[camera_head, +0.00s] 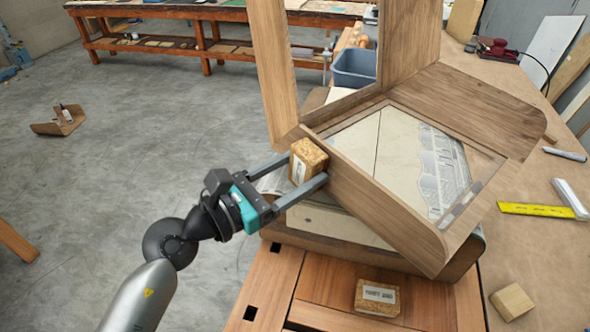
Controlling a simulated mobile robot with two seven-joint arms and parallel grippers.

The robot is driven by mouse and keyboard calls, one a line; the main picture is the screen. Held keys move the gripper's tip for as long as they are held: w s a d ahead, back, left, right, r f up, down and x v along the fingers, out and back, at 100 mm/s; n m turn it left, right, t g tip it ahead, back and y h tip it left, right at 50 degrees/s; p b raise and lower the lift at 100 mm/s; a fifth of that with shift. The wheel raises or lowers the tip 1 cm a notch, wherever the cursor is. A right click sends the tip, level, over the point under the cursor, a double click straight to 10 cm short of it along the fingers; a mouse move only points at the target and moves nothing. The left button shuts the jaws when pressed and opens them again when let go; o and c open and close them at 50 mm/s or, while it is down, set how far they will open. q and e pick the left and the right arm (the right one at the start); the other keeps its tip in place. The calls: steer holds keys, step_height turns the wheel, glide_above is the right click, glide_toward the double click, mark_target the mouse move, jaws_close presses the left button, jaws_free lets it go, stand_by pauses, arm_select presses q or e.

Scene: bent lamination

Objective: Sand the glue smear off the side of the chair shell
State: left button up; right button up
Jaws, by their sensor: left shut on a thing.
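The chair shell (385,198) is a brown bent-wood piece with upright panels and an open frame, resting tilted on a rounded form on the bench. My left gripper (309,168) comes in from the left and is shut on a cork sanding block (310,158) with a pale label. The block is up against or very close to the near left side of the shell; I cannot tell if they touch. No glue smear can be made out; the block and fingers cover part of that side. My right gripper is not in view.
A second labelled cork block (377,297) lies on the slatted bench (262,290) at the front. A light wood block (511,301), a yellow ruler (537,210) and a red sander (497,49) lie on the right worktop. A grey-blue bin (354,69) stands behind. Open floor lies left.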

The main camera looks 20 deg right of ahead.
mark_target(334, 173)
arm_select(q)
steer(key=shift+d, duration=0.1)
steer(key=shift+s+d+r+p, duration=0.1)
steer(key=shift+s+d+p, duration=0.2)
steer(key=shift+s+p, duration=0.55)
steer(key=shift+s+d+p, duration=0.2)
steer(key=shift+s+p, duration=0.05)
steer(key=shift+s, duration=0.3)
steer(key=shift+s+d+p, duration=0.15)
steer(key=shift+s+p, duration=0.05)
steer(key=shift+s, duration=0.3)
steer(key=shift+d, duration=0.1)
steer(key=shift+w, duration=0.1)
steer(key=shift+w+a+b, duration=0.2)
steer(key=shift+w+b, duration=0.1)
steer(key=shift+w, duration=0.25)
steer(key=shift+w+a+b, duration=0.25)
steer(key=shift+w+b, duration=0.05)
steer(key=shift+w, duration=0.35)
steer(key=shift+w+a+b, duration=0.2)
steer(key=shift+w+b, duration=0.1)
steer(key=shift+w, duration=0.35)
steer(key=shift+a, duration=0.1)
